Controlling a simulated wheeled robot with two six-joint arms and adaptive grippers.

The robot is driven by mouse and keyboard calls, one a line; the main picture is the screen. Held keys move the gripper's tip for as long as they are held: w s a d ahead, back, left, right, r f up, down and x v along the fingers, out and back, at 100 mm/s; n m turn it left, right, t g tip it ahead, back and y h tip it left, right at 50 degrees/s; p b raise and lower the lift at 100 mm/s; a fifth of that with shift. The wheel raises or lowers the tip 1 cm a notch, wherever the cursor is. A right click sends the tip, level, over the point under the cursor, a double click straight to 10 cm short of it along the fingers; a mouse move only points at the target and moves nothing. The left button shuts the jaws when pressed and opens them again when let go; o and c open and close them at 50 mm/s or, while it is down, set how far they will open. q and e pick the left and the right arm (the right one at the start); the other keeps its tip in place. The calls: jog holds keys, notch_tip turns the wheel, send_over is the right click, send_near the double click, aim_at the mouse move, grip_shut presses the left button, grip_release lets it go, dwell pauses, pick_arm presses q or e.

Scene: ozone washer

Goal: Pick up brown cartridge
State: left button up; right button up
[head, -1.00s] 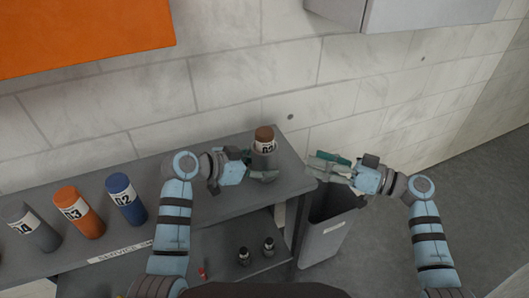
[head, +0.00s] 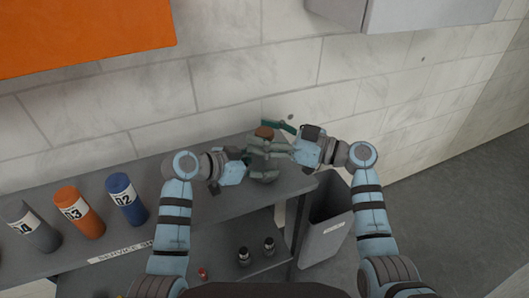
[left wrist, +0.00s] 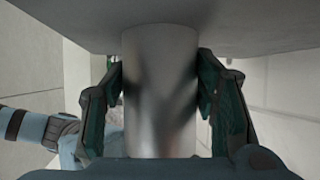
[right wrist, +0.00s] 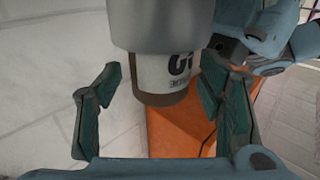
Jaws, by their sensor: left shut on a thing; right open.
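The brown cartridge (head: 264,132) stands upright near the right end of the grey shelf top; only its brown cap and bits of its body show in the head view. In the right wrist view the label and brown end of the cartridge (right wrist: 165,72) show between the spread fingers, with a visible gap on the left side.
A blue cartridge (head: 126,200), an orange cartridge (head: 79,213) and a grey cartridge (head: 34,228) stand to the left on the shelf top (head: 222,207). A grey bin (head: 325,238) stands beside the shelf's right end. Small dark bottles (head: 244,256) stand on the lower shelf.

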grip_shut()
jog(key=shift+r, duration=0.1)
pick_arm(q)
jog(key=o, duration=0.9)
pick_arm(e)
notch_tip(320, 180, up, 18)
